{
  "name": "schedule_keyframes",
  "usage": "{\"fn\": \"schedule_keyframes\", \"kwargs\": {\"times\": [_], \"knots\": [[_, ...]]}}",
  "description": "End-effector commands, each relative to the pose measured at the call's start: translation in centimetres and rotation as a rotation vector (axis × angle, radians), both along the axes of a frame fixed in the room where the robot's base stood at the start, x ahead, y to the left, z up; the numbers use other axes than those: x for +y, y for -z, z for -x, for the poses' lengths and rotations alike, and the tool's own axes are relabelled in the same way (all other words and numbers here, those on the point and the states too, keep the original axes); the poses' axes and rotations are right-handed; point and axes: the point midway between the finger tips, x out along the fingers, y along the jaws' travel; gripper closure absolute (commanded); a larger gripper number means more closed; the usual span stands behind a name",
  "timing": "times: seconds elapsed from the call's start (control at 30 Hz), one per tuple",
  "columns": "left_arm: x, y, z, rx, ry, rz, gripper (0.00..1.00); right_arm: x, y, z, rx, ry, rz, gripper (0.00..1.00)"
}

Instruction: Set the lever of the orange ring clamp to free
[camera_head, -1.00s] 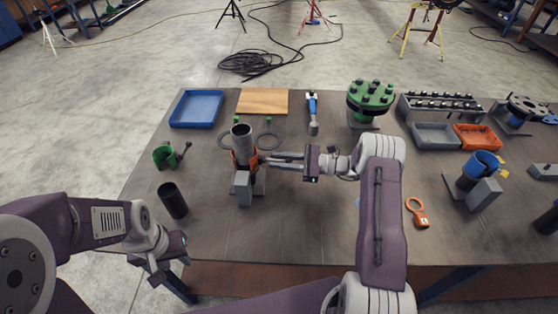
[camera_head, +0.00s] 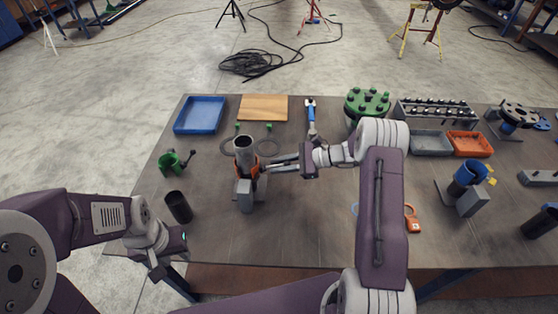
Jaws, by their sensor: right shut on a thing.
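The orange ring clamp (camera_head: 255,169) sits around a grey upright pipe (camera_head: 243,151) on a grey block stand (camera_head: 244,195), left of the table's middle. My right gripper (camera_head: 270,167) reaches in from the right with its fingers at the clamp's right side. It is shut on the clamp's lever, which is mostly hidden between the fingers. I cannot make out the lever's setting. My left gripper (camera_head: 172,264) hangs at the table's front left edge, well apart from the clamp; its fingers are too unclear to tell open or shut.
A dark tube (camera_head: 179,207) and a green clamp (camera_head: 174,163) stand left of the stand. A blue tray (camera_head: 199,115), a wooden board (camera_head: 263,107) and a blue-handled tool (camera_head: 311,113) lie behind. A green flange (camera_head: 367,103) and a blue ring clamp (camera_head: 467,176) are right.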

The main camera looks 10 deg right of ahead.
Motion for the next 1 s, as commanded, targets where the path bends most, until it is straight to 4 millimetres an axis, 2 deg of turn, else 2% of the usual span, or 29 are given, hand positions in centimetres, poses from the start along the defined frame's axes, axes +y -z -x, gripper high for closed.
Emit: {"fn": "schedule_keyframes", "kwargs": {"times": [0.03,0.5,0.7,1.0], "knots": [[0.0,-1.5,0.0,0.000,0.000,0.000,0.64,0.2,-1.2,0.0,0.009,-0.003,0.042,1.00],[0.0,-7.0,0.0,0.000,0.000,0.000,0.64,0.9,-2.3,-0.2,0.111,-0.003,0.391,1.00],[0.0,-8.4,0.0,0.000,0.000,0.000,0.64,1.1,-2.4,-0.3,0.135,-0.002,0.474,1.00],[0.0,-9.0,0.0,0.000,0.000,0.000,0.64,1.2,-2.2,-0.4,0.150,0.000,0.525,1.00]]}}
